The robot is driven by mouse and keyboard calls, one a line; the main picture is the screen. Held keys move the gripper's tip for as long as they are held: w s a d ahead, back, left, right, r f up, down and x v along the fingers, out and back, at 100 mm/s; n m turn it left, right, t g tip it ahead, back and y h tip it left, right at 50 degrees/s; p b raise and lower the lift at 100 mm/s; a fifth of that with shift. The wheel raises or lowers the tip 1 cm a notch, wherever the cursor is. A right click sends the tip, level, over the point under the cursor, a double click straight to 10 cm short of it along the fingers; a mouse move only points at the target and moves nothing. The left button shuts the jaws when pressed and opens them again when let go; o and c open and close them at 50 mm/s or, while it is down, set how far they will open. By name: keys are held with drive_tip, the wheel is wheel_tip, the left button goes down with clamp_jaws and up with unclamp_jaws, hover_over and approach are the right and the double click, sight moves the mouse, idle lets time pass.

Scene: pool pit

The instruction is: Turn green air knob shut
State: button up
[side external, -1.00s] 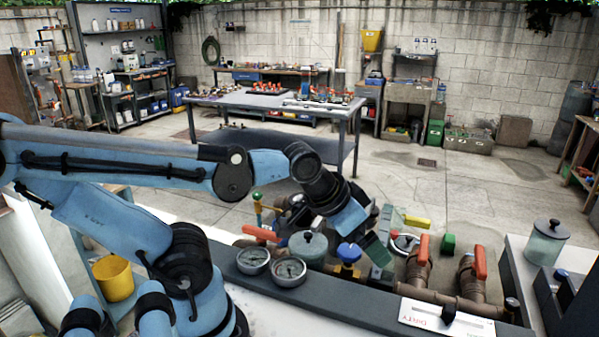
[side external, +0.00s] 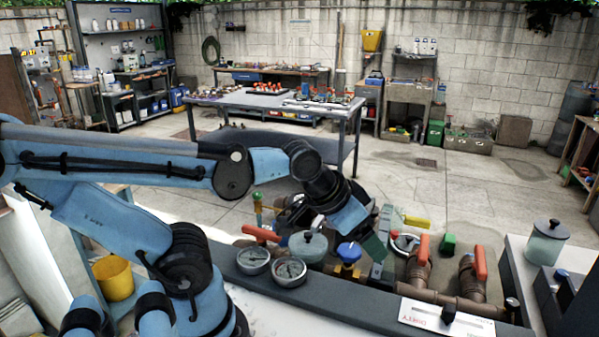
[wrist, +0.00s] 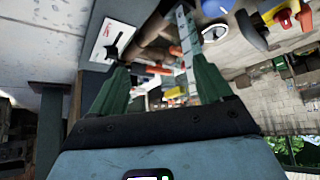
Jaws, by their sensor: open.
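A small green knob (side external: 448,243) stands at the far side of the pipework, right of a yellow lever (side external: 417,221). Another green cap (side external: 257,196) tops a thin stem at the left; I cannot tell which is the air knob. My gripper (side external: 381,232) is open over the middle of the pipework, left of the small green knob and apart from it. In the wrist view, its two green fingers (wrist: 162,78) are spread with nothing held between them. The yellow lever and red handles show beyond the fingers there.
Two round gauges (side external: 289,271), a lidded pot (side external: 308,246) and a blue knob (side external: 349,251) stand left of my gripper. Red-handled valves (side external: 480,262) stand to the right. A white plate (side external: 446,318) with a black knob is in front.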

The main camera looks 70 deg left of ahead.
wheel_tip(320, 180, up, 6)
drive_tip(key=shift+r, duration=0.15)
drive_tip(key=c, duration=0.4)
drive_tip(key=shift+o, duration=0.2)
drive_tip(key=n+g+y, duration=0.4)
drive_tip(key=n+g, duration=0.5)
drive_tip(key=n, duration=1.4)
hover_over(257, 193)
drive_tip(key=w+d, duration=0.2)
drive_tip(key=d, duration=0.3)
wheel_tip(257, 193, down, 6)
drive_tip(key=x, duration=1.1)
drive_tip(key=shift+a, duration=0.2)
clamp_jaws()
